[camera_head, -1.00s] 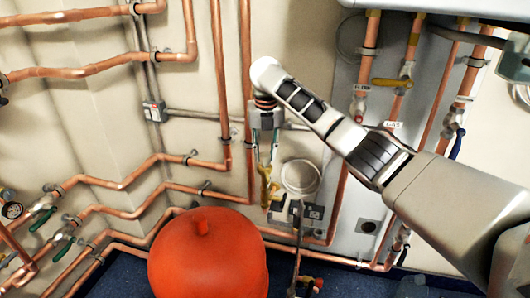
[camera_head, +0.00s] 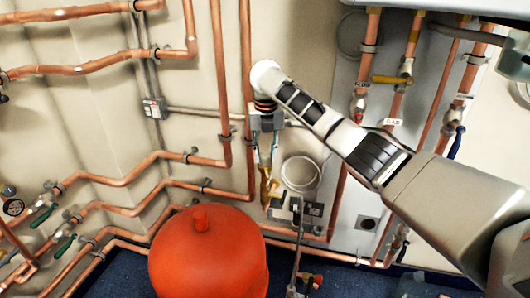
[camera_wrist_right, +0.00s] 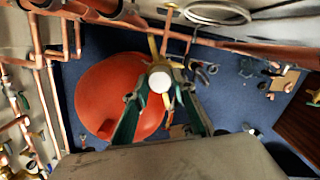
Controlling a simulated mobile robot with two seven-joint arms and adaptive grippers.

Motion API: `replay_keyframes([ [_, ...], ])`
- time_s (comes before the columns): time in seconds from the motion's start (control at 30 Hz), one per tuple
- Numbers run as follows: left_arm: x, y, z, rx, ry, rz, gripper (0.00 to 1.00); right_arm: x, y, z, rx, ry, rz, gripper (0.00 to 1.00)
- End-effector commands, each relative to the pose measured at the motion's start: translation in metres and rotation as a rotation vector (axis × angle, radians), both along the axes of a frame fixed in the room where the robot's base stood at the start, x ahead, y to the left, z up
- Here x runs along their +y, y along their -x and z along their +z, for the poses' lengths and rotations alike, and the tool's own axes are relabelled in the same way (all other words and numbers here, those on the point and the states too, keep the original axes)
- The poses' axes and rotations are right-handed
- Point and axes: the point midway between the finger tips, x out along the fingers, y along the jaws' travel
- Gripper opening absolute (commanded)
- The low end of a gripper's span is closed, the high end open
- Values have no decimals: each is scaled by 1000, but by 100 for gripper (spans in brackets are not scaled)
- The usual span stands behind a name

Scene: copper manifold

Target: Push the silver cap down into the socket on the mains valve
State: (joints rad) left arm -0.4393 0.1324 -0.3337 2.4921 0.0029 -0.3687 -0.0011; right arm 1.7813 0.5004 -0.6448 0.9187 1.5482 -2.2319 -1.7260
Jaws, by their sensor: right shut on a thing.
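My right gripper (camera_head: 264,162) points down at the wall pipework, left of centre in the head view. In the right wrist view its two fingers (camera_wrist_right: 160,95) are shut on the round silver cap (camera_wrist_right: 160,81), whose pale top faces the camera. The brass-yellow mains valve (camera_head: 265,190) is directly below the fingertips in the head view. It also shows just beyond the cap in the wrist view (camera_wrist_right: 153,44). The socket is hidden by the cap and fingers, and I cannot tell whether the cap touches it. My left gripper is not in view.
A large red tank (camera_head: 208,260) stands close to the left below the valve. Copper pipes (camera_head: 248,80) run beside the gripper. A coiled pale hose (camera_head: 300,174) and a grey box (camera_head: 296,211) are just right of the valve. Blue floor lies below.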

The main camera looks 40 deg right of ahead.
Motion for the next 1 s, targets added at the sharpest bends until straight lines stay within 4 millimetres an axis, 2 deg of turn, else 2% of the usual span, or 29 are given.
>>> replay_keyframes([
  [0.2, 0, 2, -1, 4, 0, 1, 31, 0, 0, 0, -1, 0, 0, 4],
  [0.23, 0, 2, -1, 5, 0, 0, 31, 0, 0, 0, -1, 0, 0, 33],
  [0.3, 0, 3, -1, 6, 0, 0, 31, 0, 0, 0, -1, 0, 0, 45],
  [0.7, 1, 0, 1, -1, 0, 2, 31, 1, 0, 5, -2, -1, 0, 45],
  [0.87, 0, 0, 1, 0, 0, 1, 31, 2, 2, 27, -5, 0, 2, 45],
  [1.0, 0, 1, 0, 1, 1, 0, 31, 3, 5, 56, -5, 1, 2, 45],
])
